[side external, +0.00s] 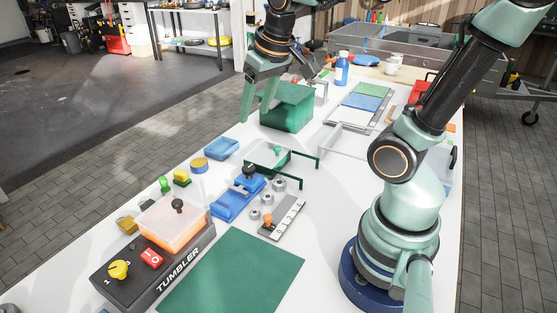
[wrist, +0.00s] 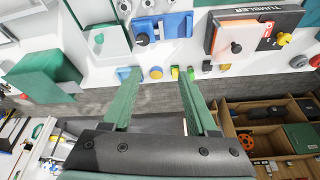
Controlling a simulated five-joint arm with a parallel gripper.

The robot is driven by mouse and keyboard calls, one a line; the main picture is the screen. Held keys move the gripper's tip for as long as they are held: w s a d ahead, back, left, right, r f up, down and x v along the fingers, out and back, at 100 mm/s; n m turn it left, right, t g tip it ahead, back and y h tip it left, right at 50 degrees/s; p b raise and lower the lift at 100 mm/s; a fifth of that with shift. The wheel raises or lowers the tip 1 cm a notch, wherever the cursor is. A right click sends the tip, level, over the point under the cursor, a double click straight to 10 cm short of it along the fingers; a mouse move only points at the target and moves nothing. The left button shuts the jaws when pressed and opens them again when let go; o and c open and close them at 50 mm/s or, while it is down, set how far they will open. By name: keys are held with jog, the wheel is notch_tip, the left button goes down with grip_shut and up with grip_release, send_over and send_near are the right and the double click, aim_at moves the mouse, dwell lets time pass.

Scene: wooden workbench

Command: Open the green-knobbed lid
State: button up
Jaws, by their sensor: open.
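The green knob (side external: 277,150) stands on a pale, see-through lid (side external: 262,156) near the middle of the bench, beside a dark green rail-like frame (side external: 298,176). The lid looks flat, but I cannot tell exactly how it seats. In the wrist view the green knob (wrist: 99,39) is at the upper left, left of my fingers. My gripper (side external: 255,116) is open and empty, pointing down above the far bench edge, behind the lid and apart from it. Both fingers of my gripper (wrist: 155,73) show spread in the wrist view.
A green box (side external: 287,112) stands close to my gripper. Near the lid are a blue fixture with a black knob (side external: 240,195), a blue tray (side external: 221,148), and small blocks (side external: 182,176). The tumbler machine (side external: 155,262) stands in front. A green mat (side external: 235,275) is bare.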

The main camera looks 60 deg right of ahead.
jog(key=w+d+f+m+g, duration=0.3)
jog(key=w+d+m, duration=0.1)
jog(key=d, duration=0.6)
jog(key=m+g, duration=0.1)
jog(key=m, duration=0.1)
send_over(277, 147)
notch_tip(277, 147, down, 4)
jog(key=shift+y, duration=0.3)
notch_tip(277, 147, down, 12)
jog(key=shift+f, duration=0.2)
grip_shut()
jog(key=shift+r, duration=0.1)
dwell(0.3)
